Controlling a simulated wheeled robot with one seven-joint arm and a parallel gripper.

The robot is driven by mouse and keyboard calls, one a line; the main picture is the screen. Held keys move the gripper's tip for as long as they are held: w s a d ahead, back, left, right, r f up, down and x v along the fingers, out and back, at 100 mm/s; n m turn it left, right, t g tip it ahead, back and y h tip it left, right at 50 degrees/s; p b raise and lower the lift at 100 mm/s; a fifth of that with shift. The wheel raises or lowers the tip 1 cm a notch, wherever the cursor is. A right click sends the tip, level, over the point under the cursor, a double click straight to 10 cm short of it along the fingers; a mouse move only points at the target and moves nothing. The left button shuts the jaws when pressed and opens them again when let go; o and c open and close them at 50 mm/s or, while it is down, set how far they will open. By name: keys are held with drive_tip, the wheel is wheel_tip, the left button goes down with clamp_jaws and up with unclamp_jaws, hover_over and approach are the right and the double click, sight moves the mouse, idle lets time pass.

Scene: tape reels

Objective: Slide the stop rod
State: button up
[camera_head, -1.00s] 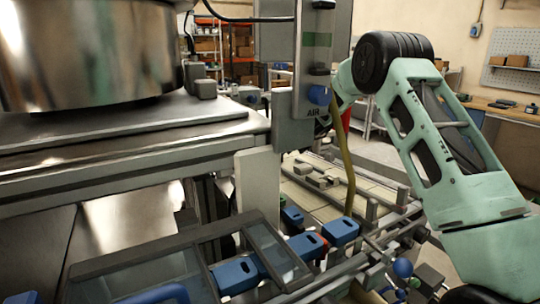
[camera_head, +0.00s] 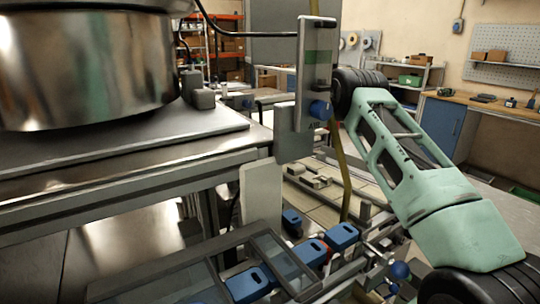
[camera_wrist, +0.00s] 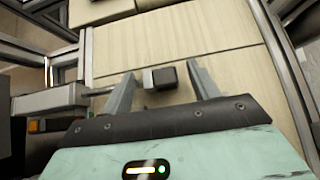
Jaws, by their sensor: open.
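In the wrist view my gripper (camera_wrist: 160,72) is open, with its two grey fingers spread. A small dark block (camera_wrist: 153,80) shows between the fingertips, against pale panels. It looks like an end knob, but I cannot tell whether it belongs to the stop rod. Neither finger visibly touches it. A grey rod-like bar (camera_wrist: 50,100) runs in from the left of the wrist view toward the left finger. In the head view my gripper is hidden behind the upright AIR panel.
The AIR panel (camera_head: 317,70) with a blue knob stands before my arm. A large steel drum (camera_head: 85,70) sits on a bench at left. Blue blocks (camera_head: 342,236) and a framed clear cover (camera_head: 270,255) lie low in front. A yellow hose (camera_head: 343,165) hangs mid-view.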

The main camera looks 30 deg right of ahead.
drive_tip(key=shift+x, duration=0.8)
drive_tip(key=shift+c, duration=0.3)
clamp_jaws()
drive_tip(key=a+p, duration=0.1)
drive_tip(key=a, duration=0.3)
drive_tip(key=shift+s+a+r, duration=0.1)
drive_tip(key=shift+a, duration=0.25)
drive_tip(key=shift+o, duration=0.3)
unclamp_jaws()
drive_tip(key=shift+s, duration=0.1)
drive_tip(key=shift+b+v, duration=0.75)
drive_tip(key=shift+v, duration=2.9)
